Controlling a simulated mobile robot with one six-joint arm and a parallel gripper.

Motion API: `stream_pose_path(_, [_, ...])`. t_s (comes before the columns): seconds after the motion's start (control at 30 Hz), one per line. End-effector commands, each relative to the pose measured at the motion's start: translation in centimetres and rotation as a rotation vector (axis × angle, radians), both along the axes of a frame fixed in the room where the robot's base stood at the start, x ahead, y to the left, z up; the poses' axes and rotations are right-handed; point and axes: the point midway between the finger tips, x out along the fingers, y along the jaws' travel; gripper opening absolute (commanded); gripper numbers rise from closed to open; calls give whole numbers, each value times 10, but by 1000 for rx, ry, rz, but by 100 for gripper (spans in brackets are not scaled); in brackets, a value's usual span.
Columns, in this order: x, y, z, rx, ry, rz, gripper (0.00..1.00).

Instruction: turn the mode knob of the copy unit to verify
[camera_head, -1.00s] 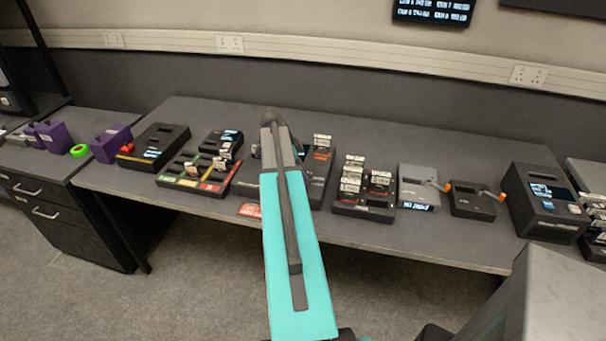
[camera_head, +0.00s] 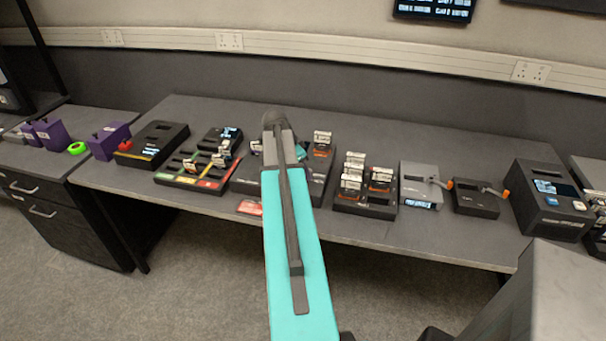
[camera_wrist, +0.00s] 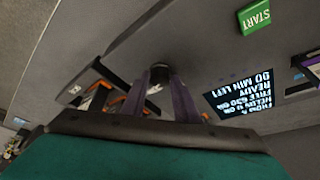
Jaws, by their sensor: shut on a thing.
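In the wrist view the copy unit's grey face (camera_wrist: 215,55) fills most of the picture. A small dark round knob (camera_wrist: 159,71) sits between the fingertips of my gripper (camera_wrist: 161,80), which is shut on it. The fingers look purple-grey. I cannot read the knob's setting. A lit screen (camera_wrist: 242,95) with inverted text, including READY and 90 MIN LEFT, lies to the right. A green START button (camera_wrist: 259,15) is above it. In the head view my teal arm reaches over the table and hides the fingers and knob.
The grey table (camera_head: 420,135) carries several dark docks with cards (camera_head: 365,190) close to the right of my arm. A tray with coloured labels (camera_head: 198,175) is at the left. Two devices with orange-tipped levers (camera_head: 475,197) stand farther right. The back strip of the table is clear.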

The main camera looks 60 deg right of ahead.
Motion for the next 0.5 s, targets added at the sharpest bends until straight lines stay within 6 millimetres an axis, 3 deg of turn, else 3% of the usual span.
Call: stream_pose_path(0.5, [-3,1,0,-2,-1,335,5])
